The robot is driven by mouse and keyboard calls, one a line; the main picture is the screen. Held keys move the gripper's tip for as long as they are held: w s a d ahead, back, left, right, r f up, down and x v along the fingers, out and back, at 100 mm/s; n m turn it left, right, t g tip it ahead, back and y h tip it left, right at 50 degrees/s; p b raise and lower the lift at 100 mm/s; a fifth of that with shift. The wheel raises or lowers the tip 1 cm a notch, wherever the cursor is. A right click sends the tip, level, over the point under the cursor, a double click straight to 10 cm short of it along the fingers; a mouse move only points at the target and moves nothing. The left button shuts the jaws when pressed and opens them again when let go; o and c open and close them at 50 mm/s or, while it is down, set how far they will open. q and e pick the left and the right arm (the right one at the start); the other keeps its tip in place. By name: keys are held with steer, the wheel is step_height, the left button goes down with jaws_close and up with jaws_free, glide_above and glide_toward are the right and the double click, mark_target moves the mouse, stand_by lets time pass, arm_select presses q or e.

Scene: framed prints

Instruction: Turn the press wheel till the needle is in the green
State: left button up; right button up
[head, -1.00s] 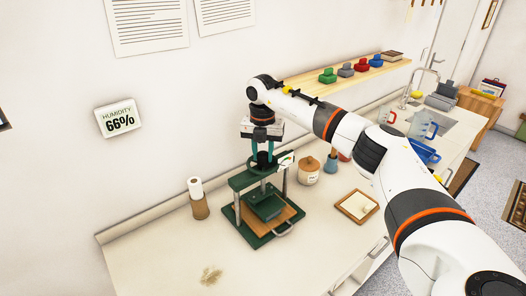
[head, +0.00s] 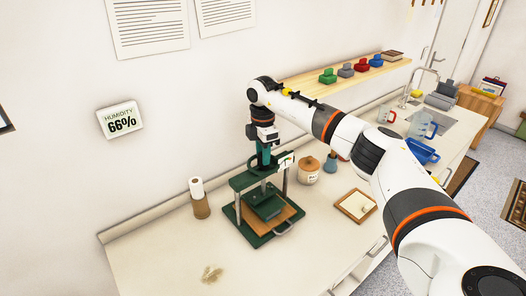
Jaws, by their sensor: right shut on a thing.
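A dark green screw press (head: 241,182) stands on the counter, with a green plate (head: 266,206) over an orange-brown board (head: 284,213). My right gripper (head: 263,160) points down onto the top of the press and is shut on the press wheel, which is mostly hidden by the gripper. A small white gauge (head: 286,161) sits at the right of the press top. Its needle and green band are too small to read. My left gripper is not in view.
A roll on a brown stand (head: 199,199) is left of the press. A shelf (head: 345,76) with coloured blocks is behind. The front left counter is mostly clear.

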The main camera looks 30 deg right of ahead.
steer(key=shift+w+d+r+m, duration=0.1)
steer(key=shift+r+m, duration=0.05)
steer(key=shift+m, duration=0.5)
steer(key=shift+w+r+m, duration=0.1)
steer(key=shift+r+m, duration=0.05)
steer(key=shift+m, duration=0.8)
steer(key=o, duration=0.6)
steer(key=shift+o, duration=0.5)
steer(key=shift+s+f, duration=0.1)
steer(key=shift+s, duration=0.05)
